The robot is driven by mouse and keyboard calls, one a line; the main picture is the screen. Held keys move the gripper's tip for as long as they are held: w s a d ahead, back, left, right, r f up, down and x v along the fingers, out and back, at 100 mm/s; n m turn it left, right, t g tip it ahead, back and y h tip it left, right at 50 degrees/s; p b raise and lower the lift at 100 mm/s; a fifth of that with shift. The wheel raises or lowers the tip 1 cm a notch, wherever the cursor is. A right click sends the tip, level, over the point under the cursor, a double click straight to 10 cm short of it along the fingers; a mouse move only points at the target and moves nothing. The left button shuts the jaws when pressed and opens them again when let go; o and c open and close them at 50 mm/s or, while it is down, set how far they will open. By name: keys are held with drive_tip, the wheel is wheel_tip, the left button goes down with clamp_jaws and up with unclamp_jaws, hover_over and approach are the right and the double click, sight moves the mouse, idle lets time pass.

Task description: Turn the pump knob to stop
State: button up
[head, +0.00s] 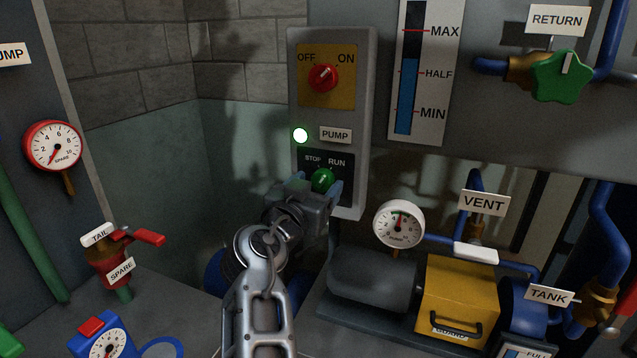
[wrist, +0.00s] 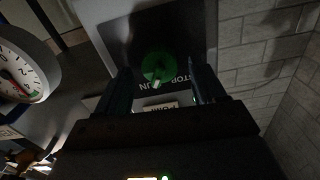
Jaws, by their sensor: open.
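The green pump knob (head: 323,179) is on a dark plate low on the grey pump panel (head: 347,204), with STOP printed to its upper left and RUN to its upper right. Its pale mark appears to lean toward RUN. My gripper (head: 318,183) is open in front of the knob, one finger on either side. In the wrist view the green knob (wrist: 157,66) sits between and just beyond the fingertips (wrist: 162,77). I cannot tell whether a finger touches it. The lamp (head: 300,135) above the plate is lit.
A red OFF/ON knob (head: 323,77) sits higher on the same panel, its mark toward ON. A level gauge (head: 419,70) hangs to the right. A dial gauge (head: 399,224), the pump motor (head: 372,280) and a yellow guard (head: 458,300) lie at lower right.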

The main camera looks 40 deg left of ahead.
drive_tip(key=shift+w+a, duration=0.1)
drive_tip(key=shift+w, duration=0.4)
drive_tip(key=c, duration=1.1)
